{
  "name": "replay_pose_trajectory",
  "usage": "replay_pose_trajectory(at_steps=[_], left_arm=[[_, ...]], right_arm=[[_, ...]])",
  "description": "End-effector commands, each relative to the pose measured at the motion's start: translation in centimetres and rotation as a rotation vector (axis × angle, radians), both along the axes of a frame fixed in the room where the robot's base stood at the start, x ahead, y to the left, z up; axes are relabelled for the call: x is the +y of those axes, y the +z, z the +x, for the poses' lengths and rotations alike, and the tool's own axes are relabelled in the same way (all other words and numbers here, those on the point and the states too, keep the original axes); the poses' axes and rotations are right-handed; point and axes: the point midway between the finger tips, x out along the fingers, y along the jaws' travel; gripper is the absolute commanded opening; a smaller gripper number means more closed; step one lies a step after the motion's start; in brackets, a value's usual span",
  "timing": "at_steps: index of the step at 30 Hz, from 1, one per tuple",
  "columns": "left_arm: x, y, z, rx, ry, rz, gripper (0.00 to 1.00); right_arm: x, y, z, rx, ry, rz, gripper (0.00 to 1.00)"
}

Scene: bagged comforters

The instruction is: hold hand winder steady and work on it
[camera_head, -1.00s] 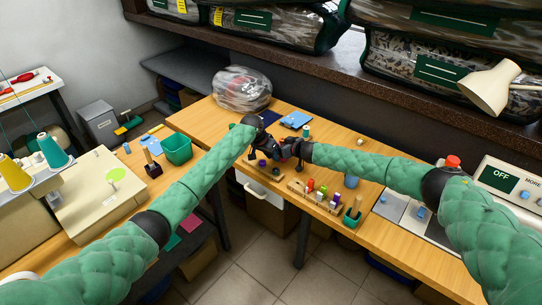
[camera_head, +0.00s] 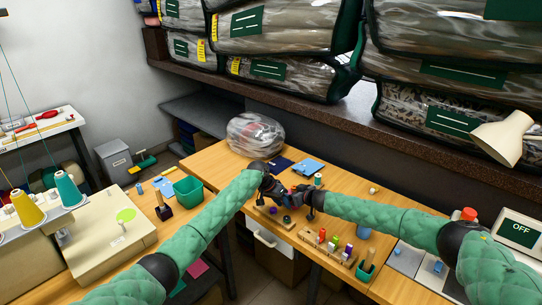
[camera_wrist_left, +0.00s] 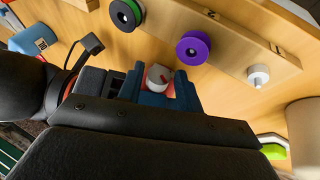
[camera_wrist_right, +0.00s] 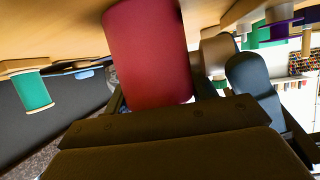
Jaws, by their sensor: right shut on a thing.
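My left gripper (camera_head: 275,187) and my right gripper (camera_head: 303,197) meet over the wooden table in the head view. They hide most of what lies between them, so I cannot make out the whole hand winder. In the left wrist view, a small white and red part (camera_wrist_left: 160,82) sits between the blue-grey fingers of my left gripper (camera_wrist_left: 158,90); I cannot tell whether they press on it. In the right wrist view, a dark red cylinder (camera_wrist_right: 148,50) fills the space at my right gripper (camera_wrist_right: 180,95), which is shut on it.
A wooden rack of coloured spools (camera_head: 330,245) stands in front of my right arm. A green bin (camera_head: 189,192), a clear bagged bundle (camera_head: 255,135) and blue cloth (camera_head: 308,166) are on the table. Bagged comforters (camera_head: 290,75) fill the shelf behind. A lamp (camera_head: 505,137) stands right.

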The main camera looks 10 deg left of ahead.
Motion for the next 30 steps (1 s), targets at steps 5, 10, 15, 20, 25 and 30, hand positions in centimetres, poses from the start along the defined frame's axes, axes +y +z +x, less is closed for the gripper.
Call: replay_pose_trajectory(at_steps=[5, 10, 15, 20, 25, 30], left_arm=[[0.3, -0.1, 0.2, 0.086, 0.003, -0.115, 0.35], [0.4, -0.3, 0.3, 0.149, 0.003, -0.201, 0.35], [0.5, -0.3, 0.4, 0.196, 0.003, -0.270, 0.35], [1.2, 0.3, 0.4, 0.212, 0.001, -0.297, 0.35], [2.4, 1.5, 0.5, 0.211, 0.001, -0.295, 0.35], [4.0, 3.1, 0.6, 0.211, 0.000, -0.295, 0.35]], right_arm=[[0.0, 0.0, 0.0, 0.000, 0.000, 0.000, 0.34], [0.0, 0.0, 0.0, 0.000, 0.000, 0.000, 0.34], [0.0, 0.0, 0.0, 0.000, 0.000, 0.000, 0.34], [0.0, 0.0, 0.0, 0.000, 0.000, 0.000, 0.34], [0.0, -0.1, 0.0, 0.001, 0.000, -0.001, 0.34], [0.0, -0.1, 0.0, 0.001, 0.000, -0.001, 0.34]])
